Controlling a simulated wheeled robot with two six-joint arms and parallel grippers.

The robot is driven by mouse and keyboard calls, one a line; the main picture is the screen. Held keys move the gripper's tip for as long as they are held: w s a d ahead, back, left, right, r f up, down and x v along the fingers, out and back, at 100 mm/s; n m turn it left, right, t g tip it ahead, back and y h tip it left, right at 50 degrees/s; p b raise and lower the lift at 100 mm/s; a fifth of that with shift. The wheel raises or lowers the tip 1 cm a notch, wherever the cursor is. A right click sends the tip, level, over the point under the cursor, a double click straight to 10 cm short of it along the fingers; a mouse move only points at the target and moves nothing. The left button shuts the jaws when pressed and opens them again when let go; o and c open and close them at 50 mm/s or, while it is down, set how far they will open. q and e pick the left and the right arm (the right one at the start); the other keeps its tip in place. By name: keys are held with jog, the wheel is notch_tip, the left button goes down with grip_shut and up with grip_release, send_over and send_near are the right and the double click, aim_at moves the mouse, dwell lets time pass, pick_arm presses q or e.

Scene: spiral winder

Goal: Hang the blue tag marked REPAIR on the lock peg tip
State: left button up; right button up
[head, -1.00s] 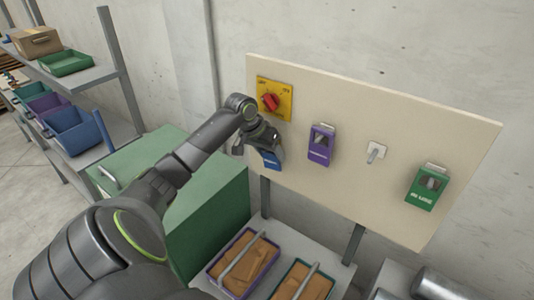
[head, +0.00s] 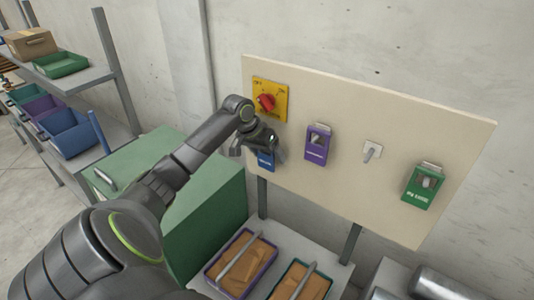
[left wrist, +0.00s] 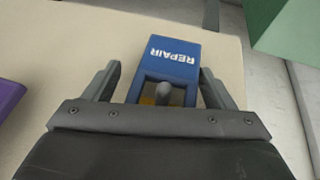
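The blue tag (head: 265,161) is at the board's left part, below the red switch, partly hidden by my left gripper (head: 254,148). In the left wrist view, the tag (left wrist: 168,62) shows REPAIR upside down, with a grey peg end (left wrist: 163,93) in its opening. The open fingers of my left gripper (left wrist: 161,75) stand on either side of the tag, with gaps to both sides. A bare grey peg (head: 371,153) on a white plate sticks out of the board between the purple and green tags. My right gripper is not in view.
The beige board (head: 340,200) carries a red rotary switch (head: 267,102) on a yellow plate, a purple tag (head: 316,146) and a green tag (head: 421,187). Below are bins (head: 242,264) with brown contents. A green cabinet (head: 205,215) stands left, shelves beyond it.

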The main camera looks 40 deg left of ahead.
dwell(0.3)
pick_arm(q)
jog(key=b+v, duration=0.5)
jog(key=v, duration=1.2)
jog(key=shift+s, duration=0.2)
jog(key=shift+r, duration=0.15)
